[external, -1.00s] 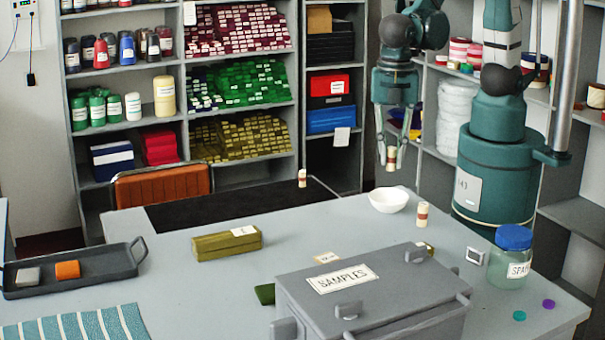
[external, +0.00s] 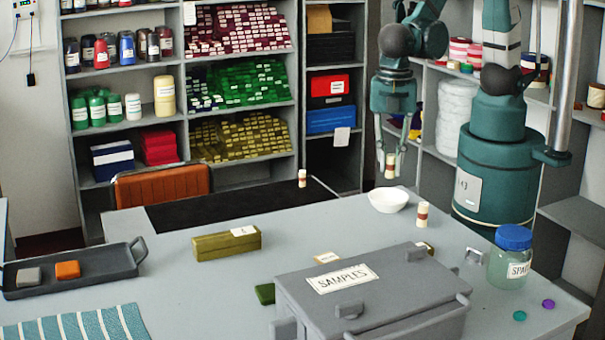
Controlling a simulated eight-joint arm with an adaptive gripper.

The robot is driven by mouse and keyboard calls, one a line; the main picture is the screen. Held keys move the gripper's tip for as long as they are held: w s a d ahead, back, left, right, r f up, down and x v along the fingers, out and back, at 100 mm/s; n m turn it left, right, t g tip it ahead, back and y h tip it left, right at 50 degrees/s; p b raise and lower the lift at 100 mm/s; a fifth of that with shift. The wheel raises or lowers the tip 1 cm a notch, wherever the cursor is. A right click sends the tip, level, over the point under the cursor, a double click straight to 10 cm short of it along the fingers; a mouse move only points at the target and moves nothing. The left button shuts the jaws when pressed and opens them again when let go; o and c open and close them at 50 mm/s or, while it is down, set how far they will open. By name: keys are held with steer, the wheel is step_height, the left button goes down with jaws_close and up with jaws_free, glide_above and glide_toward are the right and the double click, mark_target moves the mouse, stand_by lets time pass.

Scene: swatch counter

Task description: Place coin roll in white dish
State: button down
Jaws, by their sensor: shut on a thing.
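My gripper (external: 391,160) is shut on a coin roll (external: 390,166), a small cream cylinder with a brown band. It holds the roll upright in the air, just above and behind the white dish (external: 388,201) as seen here. The dish is a small round bowl on the grey counter, and it looks empty, though its floor is only partly visible. A similar roll (external: 422,214) stands on the counter right of the dish. Another similar roll (external: 302,178) stands near the dark mat, left of the dish.
A grey SAMPLES box (external: 370,291) stands in front of the dish. A lidded jar (external: 510,257) is at the right. An olive block (external: 227,243) and a dark tray (external: 75,278) lie to the left. The counter between block and dish is mostly clear.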

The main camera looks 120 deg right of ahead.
mark_target(390, 177)
steer(key=shift+f, duration=1.7)
steer(key=shift+f, duration=2.1)
steer(key=shift+f+b, duration=0.2)
steer(key=shift+b, duration=0.1)
steer(key=c, duration=2.6)
jaws_free()
steer(key=shift+r, duration=0.1)
steer(key=shift+r+p, duration=0.3)
steer(key=shift+r, duration=5.85)
